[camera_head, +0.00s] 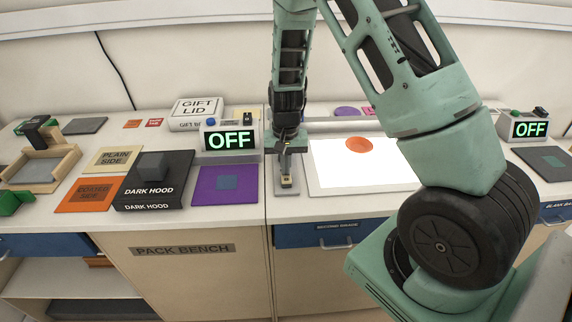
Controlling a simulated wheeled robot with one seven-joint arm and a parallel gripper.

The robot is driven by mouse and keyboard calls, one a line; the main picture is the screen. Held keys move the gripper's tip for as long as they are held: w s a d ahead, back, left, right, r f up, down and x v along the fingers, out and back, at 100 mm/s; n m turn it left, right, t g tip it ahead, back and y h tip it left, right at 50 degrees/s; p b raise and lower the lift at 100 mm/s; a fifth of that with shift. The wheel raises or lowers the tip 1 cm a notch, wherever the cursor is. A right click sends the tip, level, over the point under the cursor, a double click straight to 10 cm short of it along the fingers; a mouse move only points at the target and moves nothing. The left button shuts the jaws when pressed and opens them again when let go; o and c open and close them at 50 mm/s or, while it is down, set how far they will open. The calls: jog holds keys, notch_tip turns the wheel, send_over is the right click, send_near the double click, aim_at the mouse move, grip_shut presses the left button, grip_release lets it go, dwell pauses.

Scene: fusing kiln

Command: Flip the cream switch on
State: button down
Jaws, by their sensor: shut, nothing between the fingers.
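My gripper (286,181) points down at the bench, just left of the bright white panel. Its fingers are shut with nothing visible between them. It is over a narrow grey plate (286,161), and I cannot tell whether the tips touch it. A box with a green "OFF" display (231,139) stands behind and left of my gripper. A small cream-tan piece (248,114) sits on the right of its top and may be the cream switch; it is too small to be sure. My gripper is apart from this box. Anything right behind the gripper is hidden.
A second "OFF" box (528,128) stands at the far right. The white panel (360,188) carries an orange disc (358,144). A dark hood block (153,180), purple tile (215,186), orange tile (88,194) and gift lid box (196,113) crowd the left bench.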

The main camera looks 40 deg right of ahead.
jog(key=r+p, duration=0.4)
jog(key=shift+w+r, duration=0.2)
jog(key=shift+r, duration=0.15)
notch_tip(320, 180, up, 9)
jog(key=w+d+b, duration=0.1)
jog(key=b, duration=0.1)
jog(key=shift+w, duration=0.2)
jog(key=s+a+r+n, duration=0.2)
jog(key=s+a, duration=0.2)
jog(key=a, duration=0.2)
jog(key=s+a+r+n+y, duration=0.1)
jog(key=s+a+n, duration=0.2)
jog(key=a, duration=0.4)
jog(key=s+a+r+n, duration=0.2)
jog(key=s+a, duration=0.2)
jog(key=a, duration=0.2)
jog(key=s+a+n, duration=0.3)
jog(key=s, duration=0.5)
jog(key=s+a+r+n, duration=0.1)
jog(key=s+a+n, duration=0.3)
jog(key=s, duration=0.4)
jog(key=shift+n+h, duration=0.3)
jog(key=shift+s+a+r, duration=0.1)
